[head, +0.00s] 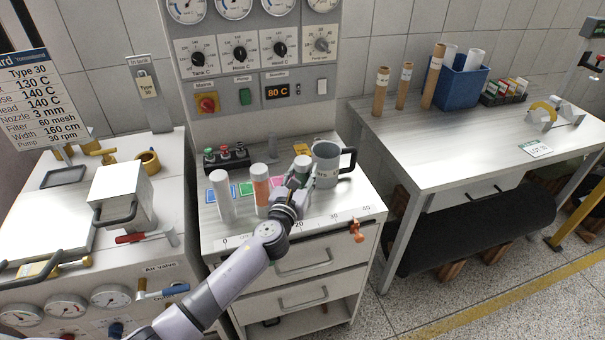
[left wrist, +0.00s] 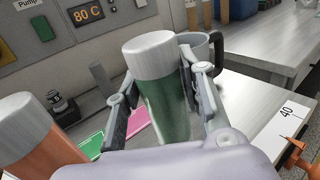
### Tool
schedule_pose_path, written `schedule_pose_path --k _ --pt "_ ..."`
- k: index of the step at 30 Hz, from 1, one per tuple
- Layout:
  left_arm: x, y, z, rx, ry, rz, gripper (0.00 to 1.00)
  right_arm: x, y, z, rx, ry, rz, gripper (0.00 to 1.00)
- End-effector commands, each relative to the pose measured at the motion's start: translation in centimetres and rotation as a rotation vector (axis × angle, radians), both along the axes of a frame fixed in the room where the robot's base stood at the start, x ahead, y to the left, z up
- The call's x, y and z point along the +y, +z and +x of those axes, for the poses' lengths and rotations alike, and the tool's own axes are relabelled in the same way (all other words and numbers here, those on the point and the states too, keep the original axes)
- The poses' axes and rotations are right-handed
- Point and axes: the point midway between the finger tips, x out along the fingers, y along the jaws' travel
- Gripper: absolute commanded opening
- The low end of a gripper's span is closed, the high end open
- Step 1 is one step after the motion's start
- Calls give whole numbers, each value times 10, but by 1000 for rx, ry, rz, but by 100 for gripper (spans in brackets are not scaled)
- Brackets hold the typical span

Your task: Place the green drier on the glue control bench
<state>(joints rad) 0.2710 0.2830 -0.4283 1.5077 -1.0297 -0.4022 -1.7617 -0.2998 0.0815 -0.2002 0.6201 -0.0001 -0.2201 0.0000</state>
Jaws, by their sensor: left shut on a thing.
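The green drier is a bottle with a white cap and a dark green body, seen upright in the left wrist view (left wrist: 168,108). In the head view its pale cap (head: 302,162) shows between the fingers. My left gripper (head: 299,178) is shut on it, one finger on each side; it also shows in the left wrist view (left wrist: 162,92). The drier is at the glue control bench (head: 345,201), under the dial panel, right of the orange bottle. I cannot tell whether its base touches the top. My right gripper is not in view.
A button box (head: 227,158) stands behind. An orange clamp (head: 356,231) sits on the ruler edge.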

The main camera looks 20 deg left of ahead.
Motion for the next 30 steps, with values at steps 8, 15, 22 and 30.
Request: schedule_pose_path --k 8,15,22,30 --pt "0 -2 0 0 0 0 46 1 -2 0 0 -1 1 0" --pt "0 -2 0 0 0 0 56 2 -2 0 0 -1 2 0" --pt "0 1 0 0 0 0 56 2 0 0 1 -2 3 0" --pt "0 -1 -36 1 -2 0 56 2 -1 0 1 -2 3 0"
